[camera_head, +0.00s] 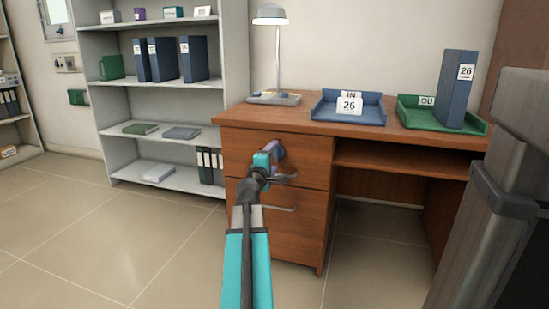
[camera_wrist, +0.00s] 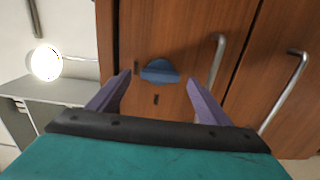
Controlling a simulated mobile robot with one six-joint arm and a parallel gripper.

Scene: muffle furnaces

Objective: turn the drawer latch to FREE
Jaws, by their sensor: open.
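The drawer latch (camera_wrist: 160,71) is a small blue knob on the front of the wooden desk's upper drawer (camera_head: 240,141). In the wrist view it shows between my two purple fingers, a little beyond their tips. My gripper (camera_head: 273,152) is open and empty in front of the upper drawer; it also shows in the wrist view (camera_wrist: 158,80). No contact with the latch is visible. Small dark marks (camera_wrist: 156,99) sit near the latch, too small to read. In the head view my gripper largely hides the latch.
The upper drawer's metal handle (camera_wrist: 217,66) is close beside my right finger in the wrist view. The lower drawer's handle (camera_head: 279,208) is below. A lamp (camera_head: 272,60), a blue tray (camera_head: 325,112) and a green tray (camera_head: 413,119) stand on the desk. Open floor lies left.

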